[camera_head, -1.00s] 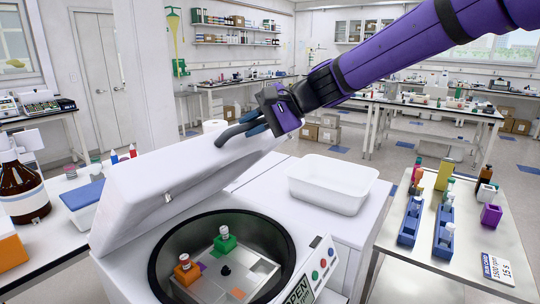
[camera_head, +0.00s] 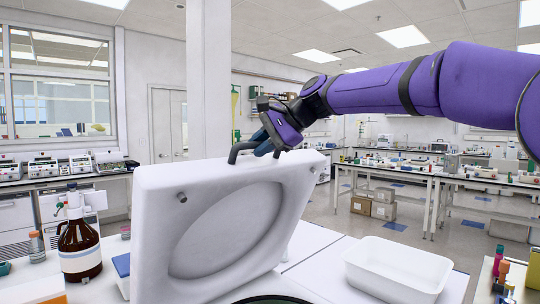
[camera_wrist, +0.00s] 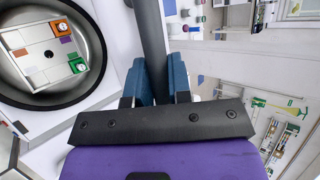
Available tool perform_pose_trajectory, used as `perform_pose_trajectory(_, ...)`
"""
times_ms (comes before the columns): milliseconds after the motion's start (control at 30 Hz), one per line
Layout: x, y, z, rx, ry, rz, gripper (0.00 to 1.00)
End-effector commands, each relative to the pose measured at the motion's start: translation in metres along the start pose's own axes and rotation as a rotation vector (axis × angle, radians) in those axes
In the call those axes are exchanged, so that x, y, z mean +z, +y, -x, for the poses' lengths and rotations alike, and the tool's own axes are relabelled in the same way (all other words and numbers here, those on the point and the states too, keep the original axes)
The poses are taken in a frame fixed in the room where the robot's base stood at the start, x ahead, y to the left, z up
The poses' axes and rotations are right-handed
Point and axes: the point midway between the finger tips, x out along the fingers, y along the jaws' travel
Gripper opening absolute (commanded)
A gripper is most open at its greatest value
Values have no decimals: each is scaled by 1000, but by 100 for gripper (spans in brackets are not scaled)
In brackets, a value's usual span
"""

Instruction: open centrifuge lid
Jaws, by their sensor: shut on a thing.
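The white centrifuge lid (camera_head: 160,235) stands raised, nearly upright, in the head view, with its round recessed inner face (camera_head: 235,235) toward me. A dark grey bar handle (camera_head: 238,150) is on its upper edge. My gripper (camera_head: 264,140) is at the lid's top edge, shut on this handle; in the wrist view the blue fingers (camera_wrist: 158,82) close around the dark handle bar (camera_wrist: 152,45). The wrist view also shows the open centrifuge bowl (camera_wrist: 92,28) with a rotor plate (camera_wrist: 45,50) carrying an orange and a green holder. In the head view only the bowl's rim shows.
An empty white tub (camera_head: 400,268) sits right of the centrifuge. A brown bottle (camera_head: 78,245) stands to the left of the lid. A table with small coloured items (camera_head: 503,270) is at the lower right.

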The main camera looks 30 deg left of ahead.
Motion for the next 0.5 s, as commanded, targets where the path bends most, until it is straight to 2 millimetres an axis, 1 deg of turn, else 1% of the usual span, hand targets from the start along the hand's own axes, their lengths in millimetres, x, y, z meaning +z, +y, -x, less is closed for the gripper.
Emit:
perform_pose_trajectory(33, 0, -4, -1, -3, 0, 0, 0)
perform_pose_trajectory(200, 1, -9, -3, -3, 0, -1, 0)
perform_pose_trajectory(500, 0, -10, -4, -2, 0, -1, 0)
